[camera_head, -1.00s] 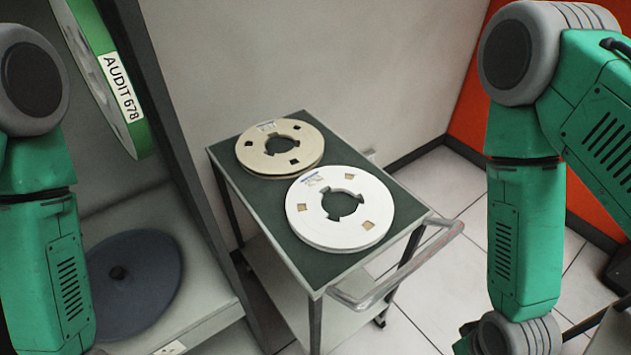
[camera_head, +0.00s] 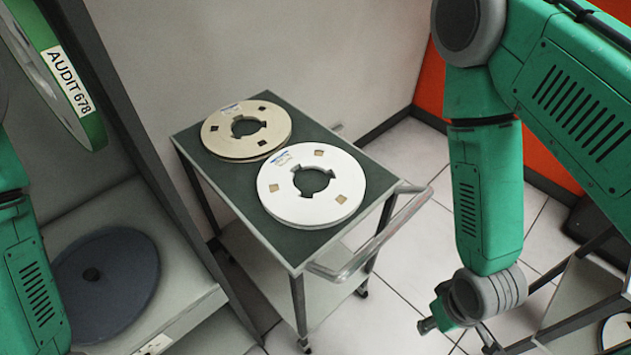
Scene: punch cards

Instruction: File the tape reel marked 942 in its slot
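Two tape reels lie flat on a cart: a beige reel (camera_head: 222,138) at the back and a white reel (camera_head: 340,207) in front. Each has a small label with blue print, too small to read, so I cannot tell which is marked 942. A green-rimmed reel (camera_head: 93,128) labelled AUDIT 678 stands upright in the rack at upper left. My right gripper (camera_head: 487,342) is only partly visible at the bottom, right of the cart and apart from the reels; its fingers are unclear. My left arm shows at the left edge, its gripper out of view.
The cart (camera_head: 255,232) has a green top and a metal handle (camera_head: 370,246) on its right. A dark grey disc (camera_head: 125,285) lies on the rack's lower shelf (camera_head: 190,290), near a small unreadable tag. A dark-framed stand (camera_head: 580,290) is at lower right. Tiled floor (camera_head: 410,270) shows between.

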